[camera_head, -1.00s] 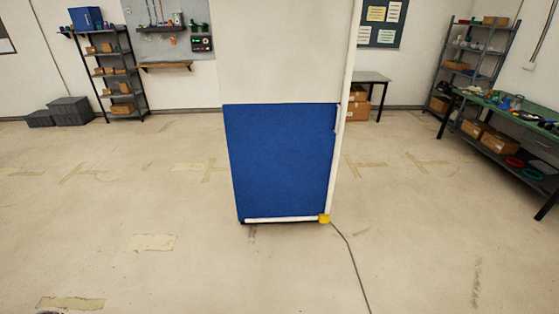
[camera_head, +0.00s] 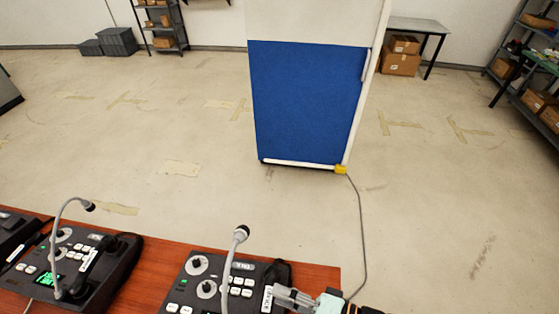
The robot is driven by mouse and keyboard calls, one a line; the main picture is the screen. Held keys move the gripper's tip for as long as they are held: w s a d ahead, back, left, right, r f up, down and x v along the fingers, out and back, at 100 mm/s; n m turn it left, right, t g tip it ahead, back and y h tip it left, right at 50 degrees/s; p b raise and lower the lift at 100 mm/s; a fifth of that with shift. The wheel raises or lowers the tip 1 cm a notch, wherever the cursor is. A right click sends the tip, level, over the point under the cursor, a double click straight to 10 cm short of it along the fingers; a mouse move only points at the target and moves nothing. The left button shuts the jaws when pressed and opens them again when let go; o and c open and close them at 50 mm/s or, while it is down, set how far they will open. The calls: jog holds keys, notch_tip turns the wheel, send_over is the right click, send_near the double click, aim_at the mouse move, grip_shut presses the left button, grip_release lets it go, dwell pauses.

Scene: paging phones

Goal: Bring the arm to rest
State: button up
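My gripper (camera_head: 288,297) shows at the bottom edge, right of centre, with grey fingers pointing left. It is beside the dark handset end of a black paging phone (camera_head: 205,265) on a reddish wooden desk. I cannot tell whether it touches the handset, or whether its fingers are apart or together. The phone has a gooseneck microphone (camera_head: 240,234), dials, white keys and a white label. Most of my arm is outside the view.
Another paging phone (camera_head: 117,266) with a green screen stands to the left, and part of a third (camera_head: 15,232) shows at the left edge. The wooden desk (camera_head: 150,285) ends at the right. A blue-and-white partition (camera_head: 305,105) stands on the open floor beyond.

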jog(key=w+a+r+n+t+h, duration=0.4)
jog(key=w+r+n+h, duration=0.1)
jog(key=h, duration=0.7)
notch_tip(320, 180, up, 26)
jog(key=s+d+t+h+p, duration=0.1)
jog(key=d+t+h+p, duration=0.1)
jog(key=p, duration=1.8)
jog(key=shift+s+r+n, duration=0.15)
jog(key=shift+r+n, duration=0.05)
jog(key=shift+n, duration=0.1)
jog(key=shift+d, duration=0.15)
